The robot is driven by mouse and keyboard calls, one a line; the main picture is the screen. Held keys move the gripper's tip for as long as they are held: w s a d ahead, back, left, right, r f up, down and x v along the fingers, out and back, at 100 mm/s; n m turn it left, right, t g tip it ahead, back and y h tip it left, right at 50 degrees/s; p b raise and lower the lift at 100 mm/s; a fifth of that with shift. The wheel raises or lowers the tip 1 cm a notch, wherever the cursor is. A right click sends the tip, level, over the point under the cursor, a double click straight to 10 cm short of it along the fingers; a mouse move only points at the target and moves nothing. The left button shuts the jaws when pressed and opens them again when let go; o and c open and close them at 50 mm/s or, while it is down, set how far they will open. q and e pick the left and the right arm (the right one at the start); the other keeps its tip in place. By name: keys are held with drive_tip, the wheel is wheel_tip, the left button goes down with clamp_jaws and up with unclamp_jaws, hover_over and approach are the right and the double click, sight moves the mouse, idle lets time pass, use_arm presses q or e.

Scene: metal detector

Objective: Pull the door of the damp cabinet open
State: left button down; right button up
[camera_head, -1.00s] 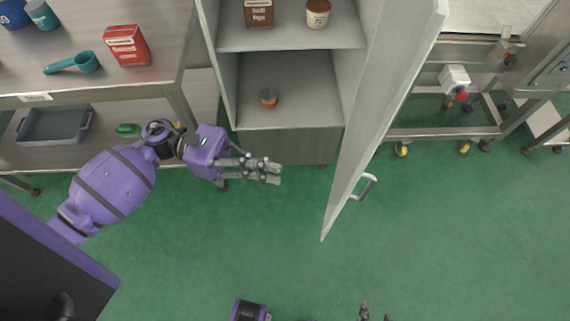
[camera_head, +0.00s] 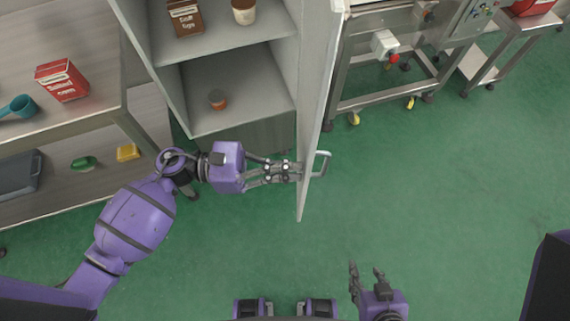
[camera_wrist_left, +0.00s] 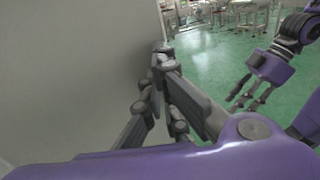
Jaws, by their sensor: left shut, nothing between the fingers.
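The damp cabinet (camera_head: 152,62) stands with its door (camera_head: 313,105) wide open, swung out toward me. The door's handle (camera_head: 322,165) is on the outer face, to the right. My left gripper (camera_head: 300,171) is shut and empty, with its fingertips at the door's inner face near the free edge; I cannot tell whether they touch. In the left wrist view its fingers (camera_wrist_left: 163,57) are together beside a grey panel (camera_wrist_left: 70,70). My right gripper (camera_head: 366,268) is open and empty over the floor, well below the handle; it also shows in the left wrist view (camera_wrist_left: 248,98).
A metal table (camera_head: 95,120) with a red box (camera_head: 62,81) stands left. A wheeled metal frame (camera_head: 385,103) stands right. The green floor right of the door is clear.

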use_arm(q)
drive_tip(key=shift+d, duration=0.1)
use_arm(e)
drive_tip(key=shift+w, duration=0.1)
use_arm(q)
drive_tip(key=w+d+n+t, duration=0.2)
drive_tip(key=d+t, duration=0.1)
drive_tip(key=d, duration=0.6)
drive_tip(key=w+d+n+t+y, duration=0.1)
drive_tip(key=w+d+n+t, duration=0.1)
drive_tip(key=d, duration=0.8)
drive_tip(key=w+d+n+t+y+p, duration=0.1)
drive_tip(key=d+t, duration=0.3)
drive_tip(key=d, duration=0.5)
drive_tip(key=shift+w+d+n, duration=0.25)
drive_tip(key=shift+w+n, duration=0.35)
drive_tip(key=shift+w, duration=0.15)
use_arm(e)
drive_tip(key=shift+w+a+r, duration=0.1)
drive_tip(key=shift+w+r, duration=0.65)
drive_tip(key=shift+r, duration=0.05)
use_arm(q)
drive_tip(key=shift+a, duration=0.15)
